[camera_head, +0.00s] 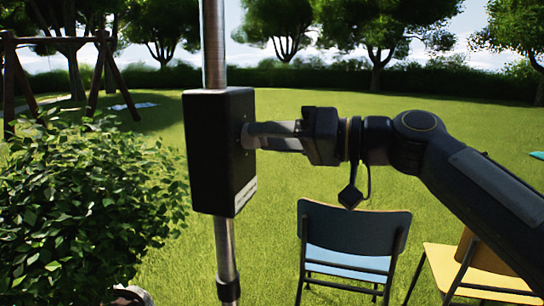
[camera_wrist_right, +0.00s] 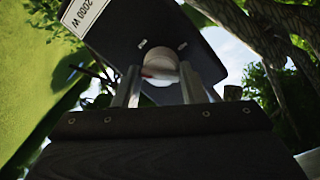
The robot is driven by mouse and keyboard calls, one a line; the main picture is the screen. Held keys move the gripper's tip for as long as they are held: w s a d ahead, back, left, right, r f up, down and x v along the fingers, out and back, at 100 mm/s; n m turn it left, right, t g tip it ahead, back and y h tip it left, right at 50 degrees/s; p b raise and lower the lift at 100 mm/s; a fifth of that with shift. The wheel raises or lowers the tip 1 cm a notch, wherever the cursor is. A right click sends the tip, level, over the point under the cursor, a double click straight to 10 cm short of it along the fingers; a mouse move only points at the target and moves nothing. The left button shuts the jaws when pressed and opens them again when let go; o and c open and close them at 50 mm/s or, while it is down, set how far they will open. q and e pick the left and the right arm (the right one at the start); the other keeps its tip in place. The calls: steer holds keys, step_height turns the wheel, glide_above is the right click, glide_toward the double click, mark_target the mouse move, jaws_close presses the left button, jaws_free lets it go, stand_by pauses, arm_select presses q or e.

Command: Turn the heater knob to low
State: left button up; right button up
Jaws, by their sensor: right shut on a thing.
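The heater box (camera_head: 212,150) is a black case on a vertical metal pole in the head view. My right gripper (camera_head: 250,136) reaches it from the right, with its fingertips at the box's right-hand face. In the right wrist view, the round, pale knob (camera_wrist_right: 160,65) sits on the dark heater face, and the fingers of my right gripper (camera_wrist_right: 160,84) stand on either side of it, shut on it. The knob's pointer and its setting marks cannot be made out. The knob is mostly hidden by the fingers in the head view. My left gripper is not in view.
The metal pole (camera_head: 215,45) runs above and below the box. A leafy bush (camera_head: 85,205) stands close on the left. A dark chair with a blue seat (camera_head: 350,262) and a yellow chair (camera_head: 470,270) stand below my right arm. Open lawn lies behind.

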steer(key=shift+s+n+t+b, duration=0.1)
steer(key=shift+n+t+b, duration=0.2)
steer(key=shift+n+b, duration=3.8)
steer(key=shift+f+n+y+p, duration=0.1)
steer(key=shift+n+y+p, duration=0.2)
steer(key=shift+n+p, duration=0.45)
steer(key=o, duration=0.9)
steer(key=shift+o, duration=0.2)
steer(key=v, duration=0.7)
steer(key=shift+d+b, duration=0.35)
steer(key=shift+s, duration=0.15)
